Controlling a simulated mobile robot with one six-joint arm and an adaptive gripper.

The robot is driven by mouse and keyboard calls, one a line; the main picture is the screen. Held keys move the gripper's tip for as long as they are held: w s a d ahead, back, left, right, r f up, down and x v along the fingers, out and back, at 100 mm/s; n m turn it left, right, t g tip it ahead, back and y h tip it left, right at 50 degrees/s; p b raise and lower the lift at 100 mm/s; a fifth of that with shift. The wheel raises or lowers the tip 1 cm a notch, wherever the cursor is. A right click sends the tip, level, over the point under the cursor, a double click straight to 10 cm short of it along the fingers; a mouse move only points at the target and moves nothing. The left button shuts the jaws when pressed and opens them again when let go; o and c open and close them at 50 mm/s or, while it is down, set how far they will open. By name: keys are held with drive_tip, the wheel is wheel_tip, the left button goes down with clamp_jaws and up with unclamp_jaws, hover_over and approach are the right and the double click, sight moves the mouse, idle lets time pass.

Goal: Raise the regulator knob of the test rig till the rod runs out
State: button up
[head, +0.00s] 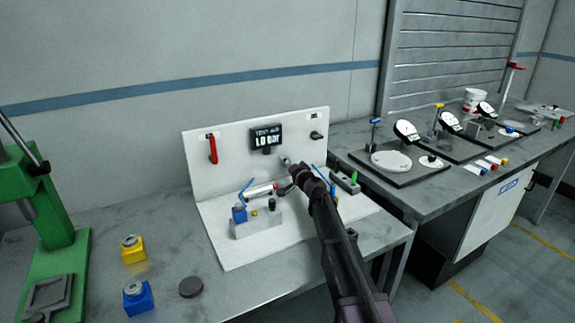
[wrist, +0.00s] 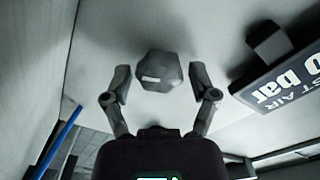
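The test rig is a white board (head: 230,170) with a white base plate. Its dark display (head: 266,138) reads 1.0 bar and also shows, upside down, in the wrist view (wrist: 285,85). The grey faceted regulator knob (wrist: 165,68) with a white mark is on the board below the display; the head view shows it small (head: 285,160). My gripper (wrist: 160,84) is open, its fingers on either side of the knob with narrow gaps visible.
A red lever (head: 212,149) and a black fitting (head: 316,135) are on the board. A grey block with a blue part (head: 240,214) stands below the cylinder. Blue tubes run near my gripper. A green press (head: 45,220) stands left.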

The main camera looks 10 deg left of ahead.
drive_tip(key=c, duration=0.7)
drive_tip(key=shift+m, duration=1.6)
drive_tip(key=o, duration=1.2)
drive_tip(key=shift+c, duration=0.2)
